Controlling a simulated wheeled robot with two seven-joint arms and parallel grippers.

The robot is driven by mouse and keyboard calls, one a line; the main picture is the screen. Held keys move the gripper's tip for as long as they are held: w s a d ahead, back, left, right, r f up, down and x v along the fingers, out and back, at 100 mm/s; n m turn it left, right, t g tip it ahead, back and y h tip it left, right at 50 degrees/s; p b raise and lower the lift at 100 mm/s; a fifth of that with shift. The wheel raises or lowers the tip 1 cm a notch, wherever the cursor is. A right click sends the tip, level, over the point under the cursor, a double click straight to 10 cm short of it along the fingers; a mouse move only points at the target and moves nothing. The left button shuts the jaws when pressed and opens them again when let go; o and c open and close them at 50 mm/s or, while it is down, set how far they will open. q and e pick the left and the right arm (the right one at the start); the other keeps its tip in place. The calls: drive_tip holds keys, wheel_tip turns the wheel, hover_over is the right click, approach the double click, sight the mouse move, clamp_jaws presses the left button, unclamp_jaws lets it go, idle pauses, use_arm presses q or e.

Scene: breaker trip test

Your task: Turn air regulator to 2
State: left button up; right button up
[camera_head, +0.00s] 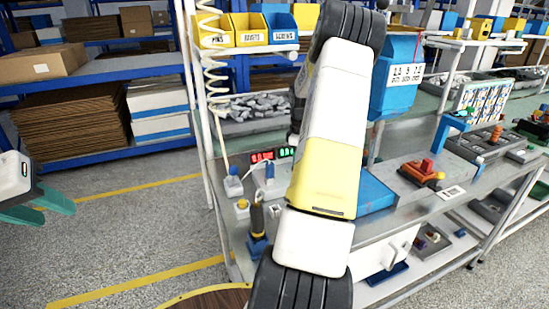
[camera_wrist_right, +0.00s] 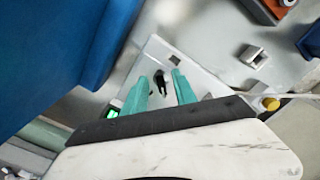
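I cannot pick out the air regulator or its number marks for certain. In the right wrist view a small black part (camera_wrist_right: 160,82) stands on a pale plate (camera_wrist_right: 187,73), between the fingertips of my right gripper (camera_wrist_right: 160,76). The teal fingers are apart, and I see no contact with the black part. In the head view my right arm covers the middle of the bench and hides its gripper. My left gripper (camera_head: 57,215) is at the left edge over the floor, its teal fingers apart and empty, away from the bench.
A large blue surface (camera_wrist_right: 50,60) fills the wrist view's upper left. Floor left of the bench is clear.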

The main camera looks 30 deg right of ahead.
drive_tip(key=shift+r, duration=3.9)
